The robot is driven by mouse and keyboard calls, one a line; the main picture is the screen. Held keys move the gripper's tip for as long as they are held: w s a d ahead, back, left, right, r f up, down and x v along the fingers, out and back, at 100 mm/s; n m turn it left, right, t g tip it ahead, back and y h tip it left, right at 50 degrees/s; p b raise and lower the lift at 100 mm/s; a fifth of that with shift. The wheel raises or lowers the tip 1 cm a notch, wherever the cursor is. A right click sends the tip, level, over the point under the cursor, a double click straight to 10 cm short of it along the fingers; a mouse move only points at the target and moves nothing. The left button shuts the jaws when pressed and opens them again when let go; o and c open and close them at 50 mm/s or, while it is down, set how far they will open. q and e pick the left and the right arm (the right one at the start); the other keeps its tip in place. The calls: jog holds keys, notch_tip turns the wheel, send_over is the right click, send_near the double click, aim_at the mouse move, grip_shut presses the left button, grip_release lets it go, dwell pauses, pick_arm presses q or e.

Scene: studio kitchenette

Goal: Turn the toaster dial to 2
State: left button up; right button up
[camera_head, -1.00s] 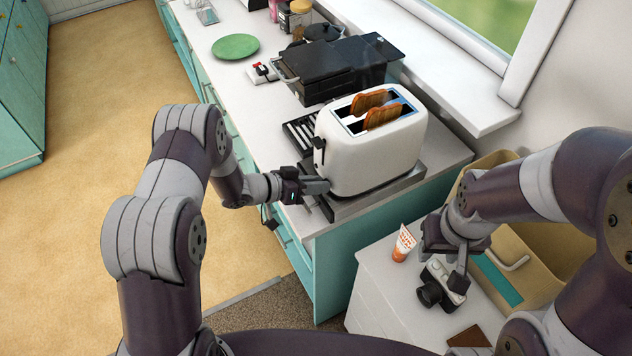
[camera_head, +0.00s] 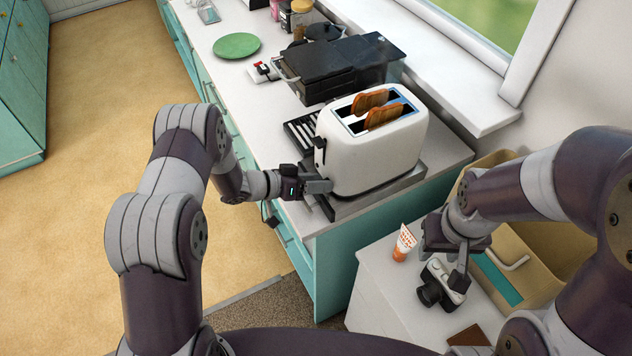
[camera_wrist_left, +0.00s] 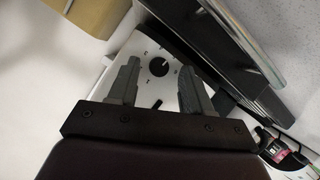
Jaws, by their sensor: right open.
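The white toaster (camera_head: 365,155) stands on a metal tray on the counter, with two slices of toast (camera_head: 378,108) sticking out of its slots. In the left wrist view its front face (camera_wrist_left: 138,47) shows a round black dial (camera_wrist_left: 158,67) with small marks around it. A short black lever (camera_wrist_left: 156,104) shows nearer to me. My left gripper (camera_head: 325,186) is at the toaster's near end. In the wrist view its two fingers (camera_wrist_left: 158,82) are apart, with the dial beyond and between their tips. My right gripper (camera_head: 458,262) is open above the white cabinet, away from the toaster.
A black grill (camera_head: 335,68) stands behind the toaster, and a green plate (camera_head: 237,45) lies farther along the counter. A camera (camera_head: 442,284), an orange-and-white tube (camera_head: 404,243) and a tan box (camera_head: 545,250) are near my right gripper.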

pick_arm(q)
jog(key=shift+a, duration=0.1)
jog(key=b+v, duration=0.3)
jog(key=v, duration=0.9)
jog(key=shift+a+r, duration=0.2)
